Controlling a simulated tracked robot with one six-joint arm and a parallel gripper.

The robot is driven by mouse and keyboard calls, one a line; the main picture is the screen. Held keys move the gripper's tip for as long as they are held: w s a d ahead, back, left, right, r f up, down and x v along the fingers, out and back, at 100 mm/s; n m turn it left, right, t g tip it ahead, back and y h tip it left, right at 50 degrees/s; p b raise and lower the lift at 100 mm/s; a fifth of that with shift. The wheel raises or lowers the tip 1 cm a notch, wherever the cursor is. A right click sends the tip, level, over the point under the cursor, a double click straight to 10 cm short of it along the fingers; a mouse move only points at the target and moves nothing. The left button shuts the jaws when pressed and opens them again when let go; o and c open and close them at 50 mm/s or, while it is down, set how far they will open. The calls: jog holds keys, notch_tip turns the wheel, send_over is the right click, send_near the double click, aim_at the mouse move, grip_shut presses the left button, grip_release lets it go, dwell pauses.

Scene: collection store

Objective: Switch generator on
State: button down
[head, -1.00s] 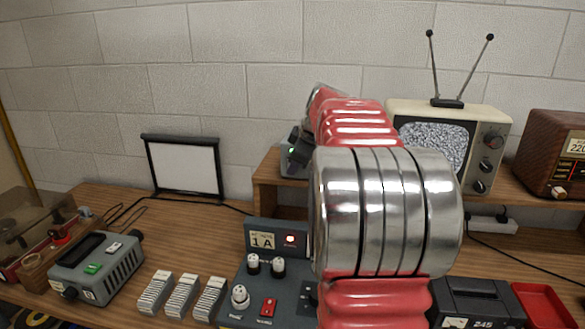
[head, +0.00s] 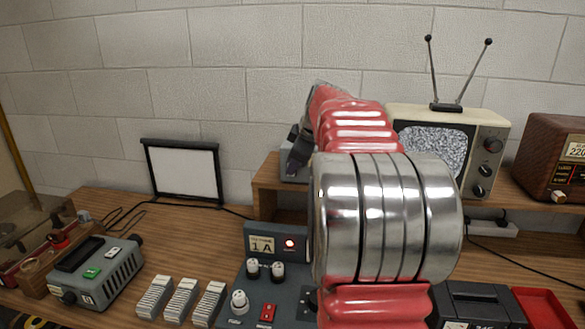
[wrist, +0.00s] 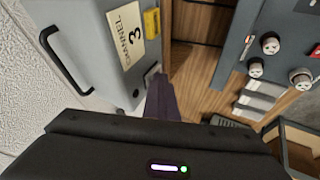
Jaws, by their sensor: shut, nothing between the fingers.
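My gripper (wrist: 162,90) is shut and empty in the wrist view. Its dark fingers point at a grey box (wrist: 104,62) with a black handle, a "CHANNEL 3" label and a yellow part. The fingertips are close to a small pale switch-like part (wrist: 152,73) on the box's edge; I cannot tell whether they touch it. In the head view my arm mostly hides this box, and the dark gripper (head: 297,152) shows beside the arm on the shelf. No label reading "generator" is legible, so I cannot confirm which device it is.
A dark console (head: 262,268) with a lit red lamp, knobs and a red switch stands in front. White slatted blocks (head: 181,300) and a grey-green box (head: 95,272) are at left. A television (head: 479,127) and a wooden radio (head: 551,155) stand at right.

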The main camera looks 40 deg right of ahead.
jog(key=shift+r, duration=0.1)
jog(key=s+a+r, duration=0.4)
jog(key=s+r, duration=0.4)
jog(key=shift+a+r, duration=0.2)
jog(key=shift+a, duration=0.05)
dwell(0.3)
jog(key=s+a+f+m, duration=0.15)
jog(key=a+f, duration=0.25)
jog(key=a, duration=0.9)
jog(key=s+a+f+m, duration=0.2)
jog(key=s+a+f, duration=0.5)
jog(key=a, duration=0.3)
jog(key=s+a+f+m+g+y, duration=0.1)
jog(key=s+a+f+m, duration=0.2)
jog(key=s+a+f, duration=0.5)
jog(key=a+f, duration=0.1)
jog(key=a, duration=0.2)
jog(key=shift+s+a+y, duration=0.15)
jog(key=shift+s+y, duration=0.05)
jog(key=shift+y, duration=0.1)
